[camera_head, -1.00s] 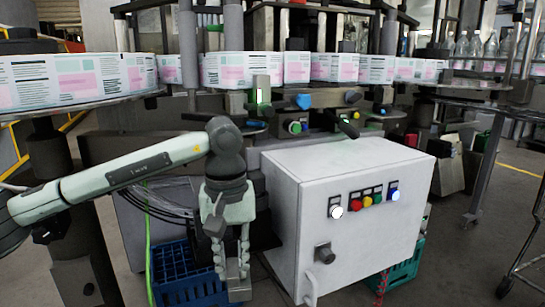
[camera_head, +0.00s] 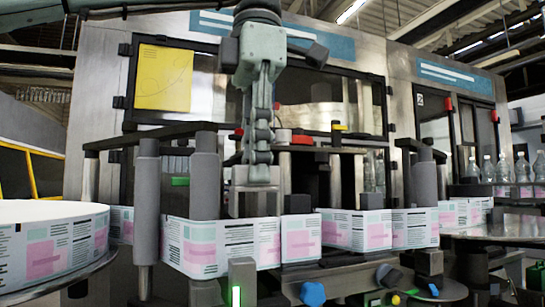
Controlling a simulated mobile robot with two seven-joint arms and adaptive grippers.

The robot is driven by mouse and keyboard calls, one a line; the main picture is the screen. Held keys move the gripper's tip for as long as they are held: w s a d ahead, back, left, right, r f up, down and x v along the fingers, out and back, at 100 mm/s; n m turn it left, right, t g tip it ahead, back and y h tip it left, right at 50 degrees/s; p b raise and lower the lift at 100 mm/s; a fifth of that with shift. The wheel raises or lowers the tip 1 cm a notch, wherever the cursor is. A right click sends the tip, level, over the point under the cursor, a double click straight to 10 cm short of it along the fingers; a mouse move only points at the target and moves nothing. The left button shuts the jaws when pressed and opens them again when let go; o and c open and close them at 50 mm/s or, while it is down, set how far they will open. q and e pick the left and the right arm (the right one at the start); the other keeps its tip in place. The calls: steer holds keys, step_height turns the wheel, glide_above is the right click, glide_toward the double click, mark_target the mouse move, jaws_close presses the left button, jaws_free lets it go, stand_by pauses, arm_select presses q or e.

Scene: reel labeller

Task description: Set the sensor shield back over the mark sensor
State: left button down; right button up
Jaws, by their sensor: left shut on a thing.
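My left gripper (camera_head: 257,150) hangs down from the top of the head view, its fingers closed on a grey metal bracket, the sensor shield (camera_head: 256,176). The shield is in front of the machine, overlapping the upper edge of the printed label web (camera_head: 225,243) in the picture; I cannot tell whether they touch. Below it, at the bottom edge, stands a small grey box with a lit green strip (camera_head: 240,285), which may be the mark sensor. The shield appears above and slightly right of this box, apart from it. My right gripper is not in view.
Grey vertical rollers (camera_head: 205,178) stand left of the shield along the web. A large label reel (camera_head: 50,245) lies at the left. A blue knob (camera_head: 313,293) is at lower right of the green-lit box. Several clear bottles (camera_head: 505,172) stand far right.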

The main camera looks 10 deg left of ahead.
arm_select(q)
steer(key=shift+w+r+n, duration=0.2)
steer(key=shift+r+n, duration=0.1)
steer(key=shift+r, duration=0.4)
steer(key=shift+w+a+f, duration=0.4)
steer(key=shift+a+f, duration=0.1)
steer(key=shift+f, duration=0.1)
steer(key=shift+w+a+f+b, duration=0.2)
steer(key=shift+w+a+f, duration=0.1)
steer(key=shift+w+f, duration=0.35)
steer(key=shift+w+a+f+b, duration=0.2)
steer(key=shift+w+a+f, duration=0.2)
steer(key=shift+f, duration=0.4)
steer(key=shift+w+a+f+b, duration=0.25)
steer(key=shift+w+f, duration=0.3)
steer(key=shift+f, duration=0.2)
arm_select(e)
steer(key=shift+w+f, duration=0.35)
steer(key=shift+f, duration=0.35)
arm_select(q)
steer(key=shift+s+d, duration=0.1)
steer(key=shift+s, duration=0.05)
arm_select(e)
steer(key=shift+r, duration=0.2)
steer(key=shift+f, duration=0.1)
